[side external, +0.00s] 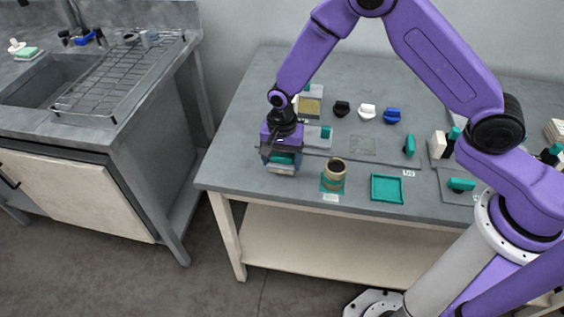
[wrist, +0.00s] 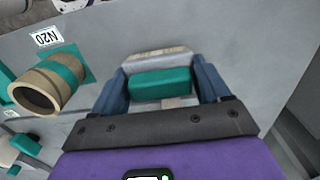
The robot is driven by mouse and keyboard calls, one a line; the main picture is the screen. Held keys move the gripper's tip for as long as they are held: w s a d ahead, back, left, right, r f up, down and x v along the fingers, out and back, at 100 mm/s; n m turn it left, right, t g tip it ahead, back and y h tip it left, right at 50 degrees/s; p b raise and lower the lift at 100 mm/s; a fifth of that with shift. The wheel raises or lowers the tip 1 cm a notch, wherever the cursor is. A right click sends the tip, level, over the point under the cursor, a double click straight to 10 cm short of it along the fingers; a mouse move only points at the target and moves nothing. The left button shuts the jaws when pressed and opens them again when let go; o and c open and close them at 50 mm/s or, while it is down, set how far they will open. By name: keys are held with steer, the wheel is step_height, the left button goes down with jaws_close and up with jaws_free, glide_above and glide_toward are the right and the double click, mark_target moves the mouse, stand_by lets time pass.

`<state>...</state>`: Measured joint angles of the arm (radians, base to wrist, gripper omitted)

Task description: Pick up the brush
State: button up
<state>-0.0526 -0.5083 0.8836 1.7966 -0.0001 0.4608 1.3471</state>
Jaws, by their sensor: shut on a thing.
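The brush, with a teal block body and a pale grey-white strip, is between my gripper's fingers at the left part of the table. Its teal body (wrist: 160,83) and pale strip (wrist: 157,57) show in the wrist view. In the side view the brush (side external: 282,169) shows low between the fingers, partly hidden by them. My gripper (side external: 281,164) points down and is shut on the brush; its blue fingers (wrist: 162,85) stand on both sides of it in the wrist view. I cannot tell whether the brush touches the table.
A brown roll with a teal band (side external: 334,172) stands on a teal pad close right of my gripper; a teal tray (side external: 373,188) lies further right. Black, white and blue knobs (side external: 367,111) sit behind. A sink counter with a wire rack (side external: 118,76) stands left, across a gap.

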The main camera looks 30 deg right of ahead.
steer(key=s+d+r, duration=0.6)
steer(key=s+r, duration=0.5)
steer(key=s, duration=0.1)
steer(key=shift+s, duration=0.4)
steer(key=shift+o, duration=0.9)
steer(key=shift+a, duration=0.1)
